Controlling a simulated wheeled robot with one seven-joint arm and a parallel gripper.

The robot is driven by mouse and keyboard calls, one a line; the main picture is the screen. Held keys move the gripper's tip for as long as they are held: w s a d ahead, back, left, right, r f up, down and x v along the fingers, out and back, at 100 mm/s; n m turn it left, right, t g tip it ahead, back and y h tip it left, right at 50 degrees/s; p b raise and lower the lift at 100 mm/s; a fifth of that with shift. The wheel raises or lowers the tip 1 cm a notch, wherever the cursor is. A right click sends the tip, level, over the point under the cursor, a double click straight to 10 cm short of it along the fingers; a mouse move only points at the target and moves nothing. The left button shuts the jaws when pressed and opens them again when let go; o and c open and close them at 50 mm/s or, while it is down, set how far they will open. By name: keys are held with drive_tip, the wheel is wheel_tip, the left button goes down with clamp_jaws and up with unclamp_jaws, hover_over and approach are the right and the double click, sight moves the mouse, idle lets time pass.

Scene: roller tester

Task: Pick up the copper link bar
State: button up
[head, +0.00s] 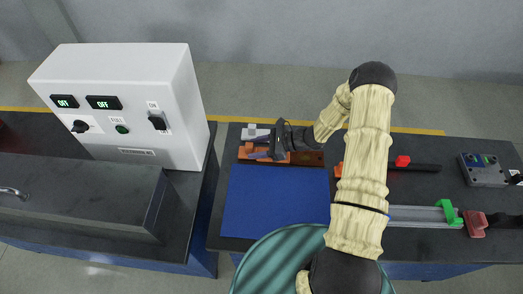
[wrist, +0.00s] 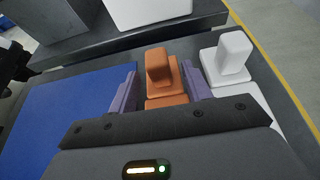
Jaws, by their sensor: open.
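The copper link bar (wrist: 161,69) is an orange-brown piece with a raised upright block on a flatter base. In the wrist view it stands between the two purple fingers of my gripper (wrist: 159,76), with a gap visible on the left; on the right the finger is very close to it. My gripper is open, and the body of the gripper hides the near part of the bar. In the head view, the copper bar (head: 244,152) lies at the far edge of the bench by the blue mat, and my gripper (head: 256,148) is over it, partly covering it.
A white piece of similar shape (wrist: 233,55) stands close to the right finger. The blue mat (head: 270,205) is bare. A white control box (head: 125,100) stands at left.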

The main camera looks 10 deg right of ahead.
drive_tip(key=shift+w+a+f, duration=0.2)
drive_tip(key=shift+a+f, duration=0.1)
drive_tip(key=shift+a, duration=0.35)
drive_tip(key=shift+s+a, duration=0.1)
drive_tip(key=shift+r, duration=0.1)
clamp_jaws()
